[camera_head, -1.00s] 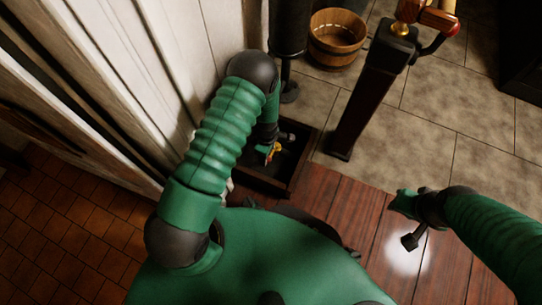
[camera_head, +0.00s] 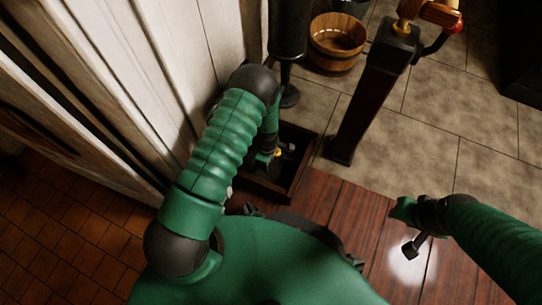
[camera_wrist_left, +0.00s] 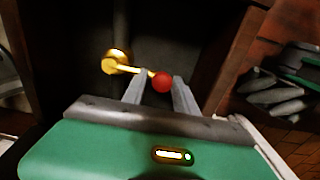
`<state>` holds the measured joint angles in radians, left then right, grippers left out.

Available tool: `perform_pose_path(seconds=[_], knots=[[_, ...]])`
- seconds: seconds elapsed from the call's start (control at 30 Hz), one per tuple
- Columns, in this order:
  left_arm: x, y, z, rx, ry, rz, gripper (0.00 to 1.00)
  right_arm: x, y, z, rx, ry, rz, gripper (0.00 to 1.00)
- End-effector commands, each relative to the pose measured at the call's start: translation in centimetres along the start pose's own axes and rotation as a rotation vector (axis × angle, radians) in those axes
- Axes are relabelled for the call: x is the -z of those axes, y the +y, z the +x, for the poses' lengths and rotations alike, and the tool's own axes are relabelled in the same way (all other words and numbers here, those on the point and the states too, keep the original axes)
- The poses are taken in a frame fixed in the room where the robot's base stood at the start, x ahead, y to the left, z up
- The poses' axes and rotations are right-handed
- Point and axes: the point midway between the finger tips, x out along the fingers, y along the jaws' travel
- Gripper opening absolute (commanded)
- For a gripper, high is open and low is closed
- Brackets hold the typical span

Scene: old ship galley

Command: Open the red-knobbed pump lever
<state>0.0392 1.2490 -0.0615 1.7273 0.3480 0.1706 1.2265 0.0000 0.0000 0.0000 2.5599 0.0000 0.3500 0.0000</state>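A brass lever (camera_wrist_left: 133,69) with a red ball knob (camera_wrist_left: 162,82) shows in the left wrist view, reaching right from a round brass pivot (camera_wrist_left: 115,61). My left gripper (camera_wrist_left: 160,88) is open, with its fingers on either side of the knob. A gap shows on the left side; contact on the right is unclear. In the head view my left gripper (camera_head: 264,160) is down in a dark open box by the white wall, with a bit of brass (camera_head: 278,152) beside it; the knob is hidden there. My right gripper (camera_head: 402,208) is over the plank floor, its fingers unclear.
The dark box (camera_head: 297,180) has raised wooden walls around my left gripper. A tall dark post (camera_head: 365,95) with a brass joint and a red-tipped wooden handle (camera_head: 438,14) stands to the right. A wooden bucket (camera_head: 337,42) is behind. The white panelled wall (camera_head: 150,75) is close on the left.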

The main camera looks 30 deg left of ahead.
Motion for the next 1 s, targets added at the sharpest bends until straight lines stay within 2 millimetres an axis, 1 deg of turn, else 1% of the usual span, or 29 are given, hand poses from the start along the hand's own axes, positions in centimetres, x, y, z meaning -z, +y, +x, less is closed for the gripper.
perform_pose_path(seconds=[0.03, 0.5, 0.57, 0.7, 0.8, 1.0], knots=[[0.0, -0.9, 0.5, 0.020, -0.001, -0.001, 0.00, 0.0, 0.0, 0.1, 0.000, 0.000, 0.000, 0.34], [0.0, -0.8, 0.6, 0.016, -0.001, 0.000, 0.00, 0.0, 0.0, 0.2, 0.000, 0.000, 0.000, 0.34], [-0.4, -0.7, 0.5, 0.016, -0.001, 0.001, 0.00, 0.0, 0.0, 0.1, 0.000, 0.000, 0.000, 0.34], [-2.3, -0.2, 0.5, 0.013, -0.002, 0.008, 0.00, 0.1, 0.0, -0.3, 0.000, 0.000, 0.000, 0.34], [-3.4, 0.1, 0.5, 0.011, -0.003, 0.007, 0.00, 0.1, 0.0, -0.3, 0.000, 0.000, 0.000, 0.34], [-3.7, 0.2, 0.6, 0.009, -0.004, 0.007, 0.00, 0.1, 0.0, -0.3, 0.000, 0.000, 0.000, 0.34]])
